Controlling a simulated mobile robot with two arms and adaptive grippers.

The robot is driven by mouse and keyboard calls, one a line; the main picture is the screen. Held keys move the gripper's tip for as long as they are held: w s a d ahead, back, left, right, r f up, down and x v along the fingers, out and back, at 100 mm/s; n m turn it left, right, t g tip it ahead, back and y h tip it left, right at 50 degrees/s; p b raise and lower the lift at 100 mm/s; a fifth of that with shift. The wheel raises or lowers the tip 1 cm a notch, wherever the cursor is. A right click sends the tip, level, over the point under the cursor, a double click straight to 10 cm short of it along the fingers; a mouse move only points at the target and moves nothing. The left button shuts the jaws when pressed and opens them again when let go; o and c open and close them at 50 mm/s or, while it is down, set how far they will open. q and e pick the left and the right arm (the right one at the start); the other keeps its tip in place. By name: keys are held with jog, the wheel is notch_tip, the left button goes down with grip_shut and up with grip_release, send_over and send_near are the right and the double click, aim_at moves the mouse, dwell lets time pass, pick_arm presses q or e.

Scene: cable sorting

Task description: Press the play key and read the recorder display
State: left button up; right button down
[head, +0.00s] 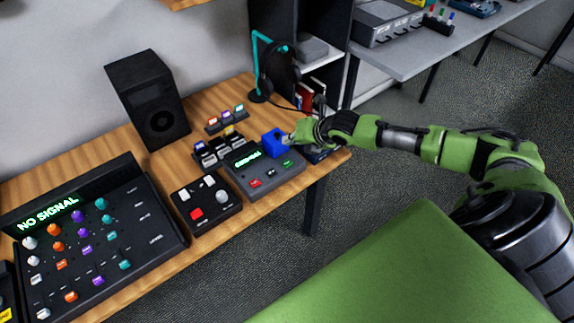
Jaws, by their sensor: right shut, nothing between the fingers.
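The recorder (236,177) is a grey box on the wooden desk, right of centre. Its small display (247,159) shows lit green text, too small to read surely. Along its front are a red key (256,183), a dark key (271,175) and a green key (286,163); their labels cannot be read. My right gripper (291,138) is shut and empty, reaching in from the right above the recorder's back right corner. It is beside a blue block (272,143); whether they touch cannot be told. My left gripper is not in view.
A mixer (150,230) reading NO SIGNAL fills the left desk. A small dark control box (206,214) sits left of the recorder. Behind are a speaker (150,98), small racks with coloured items (220,150) and a headphone stand (258,70). The desk's front edge is close.

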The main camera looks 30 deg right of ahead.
jog(key=b, duration=0.5)
send_over(289, 164)
notch_tip(289, 164, down, 5)
jog(key=shift+f, duration=0.15)
jog(key=shift+w+f, duration=0.1)
jog(key=shift+f, duration=0.75)
jog(key=shift+f, duration=0.2)
jog(key=shift+f, duration=0.3)
jog(key=shift+f+b, duration=0.4)
dwell(0.6)
dwell(0.4)
jog(key=shift+r+p, duration=0.8)
jog(key=shift+p, duration=0.1)
